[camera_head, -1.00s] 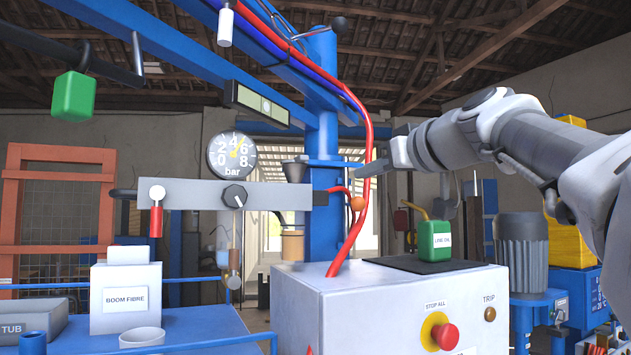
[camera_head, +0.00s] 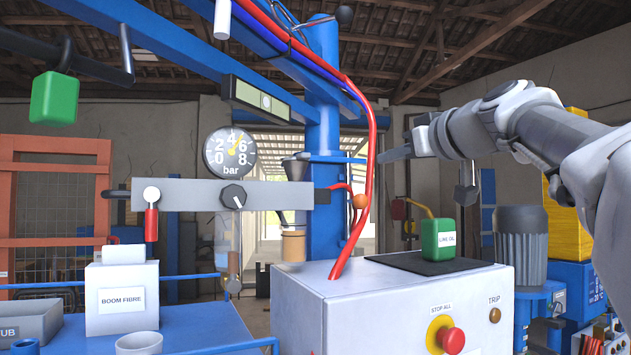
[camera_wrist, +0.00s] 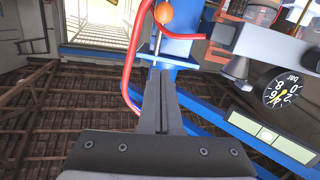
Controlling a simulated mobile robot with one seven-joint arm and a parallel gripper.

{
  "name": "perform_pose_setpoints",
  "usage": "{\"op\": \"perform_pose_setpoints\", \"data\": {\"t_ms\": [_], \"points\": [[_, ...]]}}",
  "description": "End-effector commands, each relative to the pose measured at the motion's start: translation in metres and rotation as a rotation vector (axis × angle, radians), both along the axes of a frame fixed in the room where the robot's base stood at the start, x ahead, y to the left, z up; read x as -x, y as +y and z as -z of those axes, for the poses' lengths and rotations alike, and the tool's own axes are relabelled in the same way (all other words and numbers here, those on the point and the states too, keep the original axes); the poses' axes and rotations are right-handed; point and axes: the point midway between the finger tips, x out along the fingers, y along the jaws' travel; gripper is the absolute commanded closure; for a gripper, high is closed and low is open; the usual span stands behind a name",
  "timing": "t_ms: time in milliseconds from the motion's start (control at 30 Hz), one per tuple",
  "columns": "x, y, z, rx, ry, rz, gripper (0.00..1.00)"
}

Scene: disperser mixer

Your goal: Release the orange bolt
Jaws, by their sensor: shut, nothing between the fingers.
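The orange bolt shows as a round orange knob (camera_head: 360,201) in front of the blue column, beside the red hoses. The wrist view shows the knob (camera_wrist: 163,12) at the top edge, with a thin pale rod between it and my fingertips. My gripper (camera_head: 381,157) is above and slightly right of the knob in the head view, apart from it. In the wrist view my gripper's fingers (camera_wrist: 158,78) are together and empty, pointing towards the knob.
Red hoses (camera_head: 371,130) hang down the blue column (camera_head: 322,140) close to my gripper. A grey beam with a pressure gauge (camera_head: 230,153) is to the left. Below is a white cabinet with a red stop button (camera_head: 451,340) and a green can (camera_head: 437,238).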

Motion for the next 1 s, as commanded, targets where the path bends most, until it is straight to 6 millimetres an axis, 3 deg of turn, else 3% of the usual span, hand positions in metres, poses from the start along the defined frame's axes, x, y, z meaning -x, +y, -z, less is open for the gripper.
{"op": "perform_pose_setpoints", "data": {"t_ms": [400, 467, 600, 1000], "points": [[-0.074, 0.029, 0.001, -0.003, 0.003, -0.004, 1.0], [-0.075, 0.027, 0.019, -0.001, 0.003, 0.0, 1.0], [-0.077, 0.027, 0.035, -0.001, 0.001, 0.0, 1.0], [-0.079, 0.027, 0.045, 0.001, -0.003, 0.0, 1.0]]}}
